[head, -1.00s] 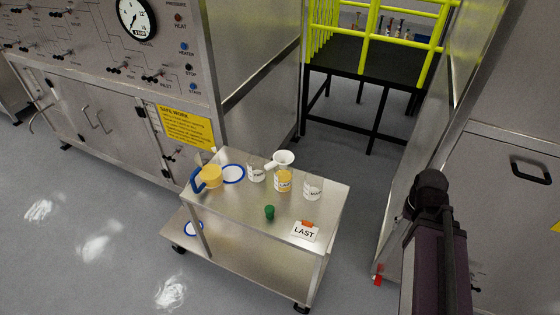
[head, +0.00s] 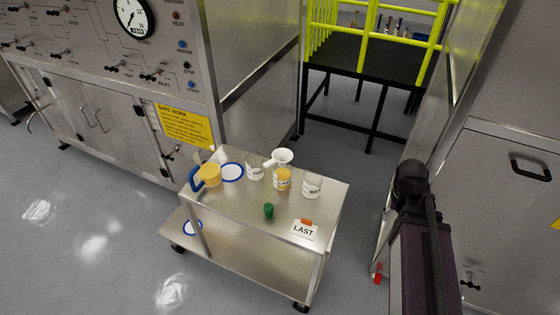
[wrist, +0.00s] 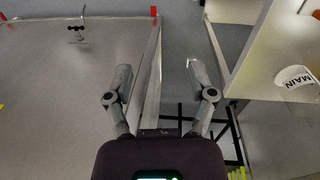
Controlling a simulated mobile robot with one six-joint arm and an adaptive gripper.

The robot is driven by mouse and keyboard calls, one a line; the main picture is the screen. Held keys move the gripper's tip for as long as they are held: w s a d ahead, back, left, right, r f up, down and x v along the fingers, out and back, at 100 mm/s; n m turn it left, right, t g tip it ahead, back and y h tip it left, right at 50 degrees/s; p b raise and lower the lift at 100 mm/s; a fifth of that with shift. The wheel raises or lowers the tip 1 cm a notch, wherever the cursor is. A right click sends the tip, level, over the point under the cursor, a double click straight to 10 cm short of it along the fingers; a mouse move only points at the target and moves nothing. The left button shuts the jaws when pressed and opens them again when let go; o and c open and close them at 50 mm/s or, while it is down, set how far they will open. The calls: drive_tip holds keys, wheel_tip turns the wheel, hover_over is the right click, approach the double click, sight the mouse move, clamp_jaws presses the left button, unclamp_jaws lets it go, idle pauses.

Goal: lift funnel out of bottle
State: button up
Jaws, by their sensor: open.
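A white funnel (head: 282,156) stands in the mouth of a bottle (head: 282,180) with yellow contents and a label, on the steel cart. Its handle-like side part points left. The funnel is not in the wrist view. My gripper (wrist: 157,78) is open and empty in the wrist view, its two fingers spread wide over the floor and a cabinet edge. It is well to the right of the cart and apart from the bottle. In the head view my arm is at the lower right, and the fingers cannot be made out there.
The cart (head: 240,207) also carries a yellow jug with blue handle (head: 209,175), a blue-rimmed plate (head: 232,172), two labelled clear containers (head: 313,186), a green cap (head: 268,210) and a LAST sign (head: 304,230). Steel cabinets stand left and right. Yellow railings (head: 370,35) are behind.

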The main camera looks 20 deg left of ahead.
drive_tip(key=w+a+f+m+t+h+b, duration=0.15)
drive_tip(key=w+a+h, duration=0.3)
drive_tip(key=a, duration=0.65)
drive_tip(key=m+t+h+b, duration=0.2)
drive_tip(key=m+t+b, duration=0.4)
drive_tip(key=t, duration=0.4)
approach(264, 164)
drive_tip(key=s+n, duration=0.1)
drive_tip(key=n, duration=0.1)
drive_tip(key=shift+s+a+r+m+b, duration=0.15)
drive_tip(key=shift+a+r+m+b, duration=0.1)
drive_tip(key=shift+a+r+b, duration=0.15)
drive_tip(key=shift+b+x, duration=1.55)
drive_tip(key=shift+x, duration=2.8)
drive_tip(key=shift+f, duration=0.1)
